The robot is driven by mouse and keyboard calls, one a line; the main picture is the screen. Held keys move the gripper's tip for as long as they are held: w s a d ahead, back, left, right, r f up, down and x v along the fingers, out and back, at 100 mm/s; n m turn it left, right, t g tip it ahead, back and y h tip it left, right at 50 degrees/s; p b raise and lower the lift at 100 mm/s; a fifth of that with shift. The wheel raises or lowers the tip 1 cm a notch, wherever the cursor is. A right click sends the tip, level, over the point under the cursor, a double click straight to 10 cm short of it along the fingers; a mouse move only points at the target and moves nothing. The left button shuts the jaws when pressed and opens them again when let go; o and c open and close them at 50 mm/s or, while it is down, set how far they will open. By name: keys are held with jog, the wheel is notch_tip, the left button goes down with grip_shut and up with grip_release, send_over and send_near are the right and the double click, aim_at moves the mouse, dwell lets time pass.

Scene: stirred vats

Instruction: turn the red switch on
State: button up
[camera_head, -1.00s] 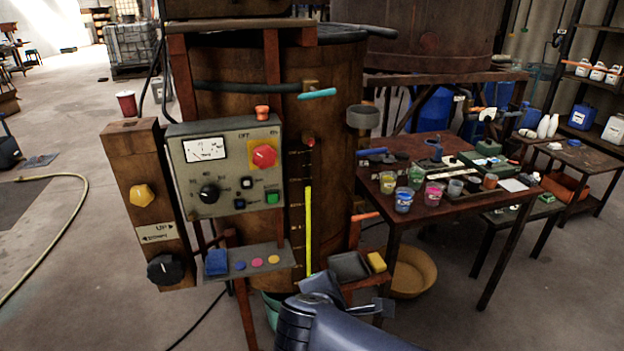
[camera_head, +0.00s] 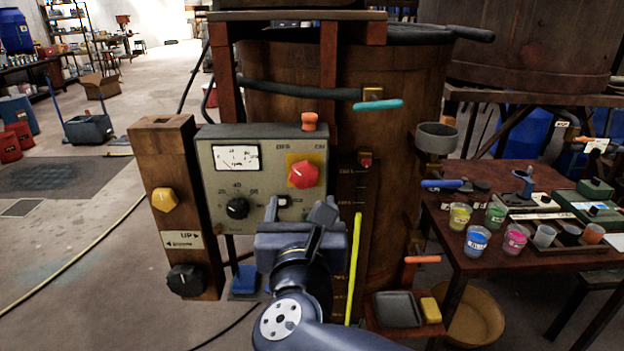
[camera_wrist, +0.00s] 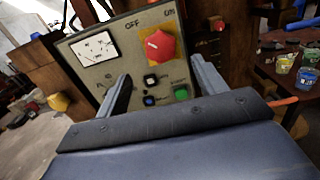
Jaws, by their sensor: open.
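The red switch (camera_head: 303,174) is a red knob on a yellow plate at the upper right of a grey control panel (camera_head: 215,180). OFF is printed to its upper left and ON to its upper right. In the wrist view the red switch (camera_wrist: 160,46) shows a pale pointer mark on its upper left side. My gripper (camera_head: 300,222) is in front of the panel's lower part, below the switch and apart from it. In the wrist view my gripper (camera_wrist: 160,82) has its two fingers spread, with nothing between them. The gripper hides part of the panel in the head view.
The panel also has a white meter (camera_head: 236,157), a black knob (camera_head: 237,208) and a green button (camera_wrist: 181,93). A wooden post with a yellow knob (camera_head: 164,200) stands left. A table with paint cups (camera_head: 477,240) stands right. Open floor lies left.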

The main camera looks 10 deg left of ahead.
aim_at(304, 179)
jog(key=x, duration=0.8)
jog(key=shift+w, duration=0.4)
jog(key=shift+c, duration=0.4)
jog(key=c, duration=0.9)
